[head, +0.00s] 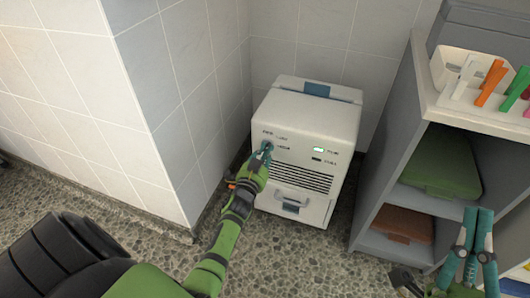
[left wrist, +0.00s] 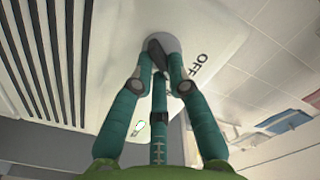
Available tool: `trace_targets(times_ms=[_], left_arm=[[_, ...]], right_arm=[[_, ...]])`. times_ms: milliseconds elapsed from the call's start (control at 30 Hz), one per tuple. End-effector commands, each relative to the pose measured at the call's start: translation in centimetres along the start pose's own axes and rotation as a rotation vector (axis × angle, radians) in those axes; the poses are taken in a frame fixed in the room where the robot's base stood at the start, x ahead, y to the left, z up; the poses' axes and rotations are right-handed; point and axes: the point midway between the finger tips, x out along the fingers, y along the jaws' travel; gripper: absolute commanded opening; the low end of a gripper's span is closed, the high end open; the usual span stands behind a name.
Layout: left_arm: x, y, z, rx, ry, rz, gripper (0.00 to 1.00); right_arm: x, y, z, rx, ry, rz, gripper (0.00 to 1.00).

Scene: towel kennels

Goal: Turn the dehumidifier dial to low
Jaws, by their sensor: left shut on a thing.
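The white dehumidifier (head: 308,115) stands on the floor against the tiled wall. Its dial (head: 267,145) is on the upper left of the front, with small labels around it. In the left wrist view the dial (left wrist: 171,41) is a pale disc with a dark grip, and the label OFF (left wrist: 200,65) is beside it. My left gripper (head: 265,151) is shut on the dial's grip. The fingers cover part of the dial, so I cannot tell which label it points to. My right gripper (head: 478,212) is low at the right, away from the dehumidifier; its finger gap is unclear.
A white bin (head: 458,67) and coloured items are on top. A tiled wall corner (head: 170,120) is close on the left.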

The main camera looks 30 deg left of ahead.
Motion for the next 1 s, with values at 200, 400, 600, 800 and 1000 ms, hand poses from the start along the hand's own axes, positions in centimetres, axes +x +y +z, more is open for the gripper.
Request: trace_targets(times_ms=[200,400,600,800,1000], left_arm=[[0.0,0.1,0.1,0.084,0.000,0.000,0.00],[0.0,0.1,0.1,0.116,0.000,0.000,0.00],[0.0,0.1,0.1,0.121,0.000,0.000,0.00],[0.0,0.1,0.1,0.120,0.000,0.000,0.21],[0.0,0.1,0.1,0.120,0.000,0.000,0.41]], right_arm=[[0.0,-0.2,-0.8,0.000,0.044,-0.005,0.00],[0.0,-0.3,-1.3,0.001,0.065,-0.008,0.00],[0.0,-0.3,-1.3,0.001,0.068,-0.009,0.00],[0.0,-0.3,-1.4,0.002,0.068,-0.010,0.00],[0.0,-0.3,-1.4,0.002,0.067,-0.010,0.00]])
